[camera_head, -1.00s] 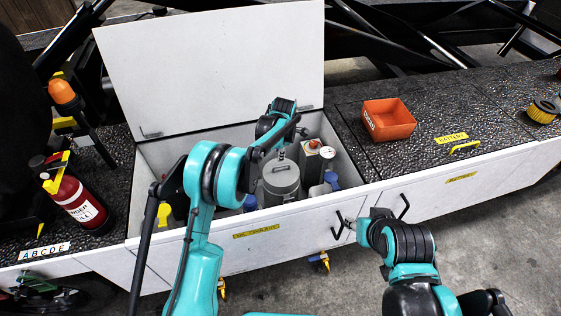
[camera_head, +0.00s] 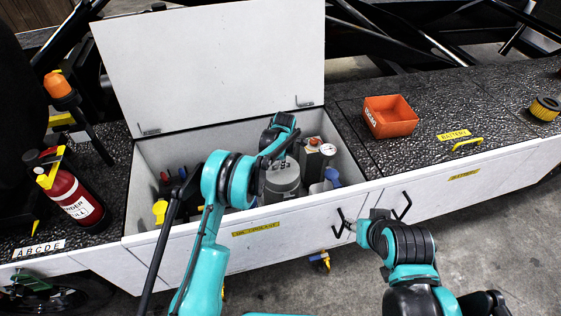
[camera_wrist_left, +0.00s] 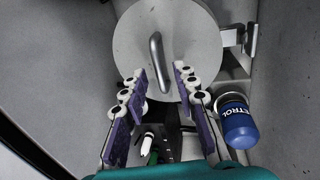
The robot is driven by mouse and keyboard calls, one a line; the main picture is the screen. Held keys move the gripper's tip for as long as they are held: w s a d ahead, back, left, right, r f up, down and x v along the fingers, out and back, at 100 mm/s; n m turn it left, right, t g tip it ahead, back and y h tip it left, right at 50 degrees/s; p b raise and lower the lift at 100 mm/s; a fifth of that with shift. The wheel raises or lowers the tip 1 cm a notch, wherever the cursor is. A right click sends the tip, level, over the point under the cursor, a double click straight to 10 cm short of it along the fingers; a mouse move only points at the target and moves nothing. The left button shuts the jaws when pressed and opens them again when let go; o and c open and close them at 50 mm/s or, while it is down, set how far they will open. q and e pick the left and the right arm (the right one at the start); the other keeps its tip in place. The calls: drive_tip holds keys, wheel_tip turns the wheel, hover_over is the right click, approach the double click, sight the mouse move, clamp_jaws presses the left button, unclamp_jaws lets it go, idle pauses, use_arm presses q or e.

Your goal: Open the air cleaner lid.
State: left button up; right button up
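The air cleaner is a grey round canister (camera_head: 283,182) standing in the open white compartment. In the left wrist view its round flat lid (camera_wrist_left: 196,35) lies on it, with a curved metal handle (camera_wrist_left: 157,58) across the middle. My left gripper (camera_wrist_left: 160,72) is open, its purple-padded fingers on either side of the handle's near end. I cannot tell how far above the lid they are. In the head view my left wrist covers part of the lid. My right gripper (camera_head: 351,224) is near the cabinet front by the black door handles; its fingers are too small to read.
The compartment's white cover (camera_head: 215,65) stands open behind. A blue petrol filter (camera_wrist_left: 238,125) and a gauge unit (camera_head: 318,155) stand close to the canister. The compartment walls are near. An orange bin (camera_head: 389,117) and a red extinguisher (camera_head: 75,200) are outside it.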

use_arm(q)
clamp_jaws()
drive_tip(key=shift+w+r, duration=0.1)
drive_tip(key=shift+w+a+r, duration=0.15)
drive_tip(key=shift+w+r, duration=0.15)
drive_tip(key=w, duration=0.2)
drive_tip(key=w+a+r+p, duration=0.1)
drive_tip(key=w+a+r, duration=0.1)
drive_tip(key=w, duration=0.1)
drive_tip(key=shift+w+r+p, duration=0.25)
drive_tip(key=shift+w+p, duration=0.05)
drive_tip(key=shift+w+a, duration=0.25)
drive_tip(key=shift+w, duration=0.7)
unclamp_jaws()
drive_tip(key=shift+w+f, duration=0.25)
wheel_tip(320, 180, up, 12)
drive_tip(key=s, duration=0.2)
drive_tip(key=shift+s+d, duration=0.25)
drive_tip(key=shift+d, duration=0.05)
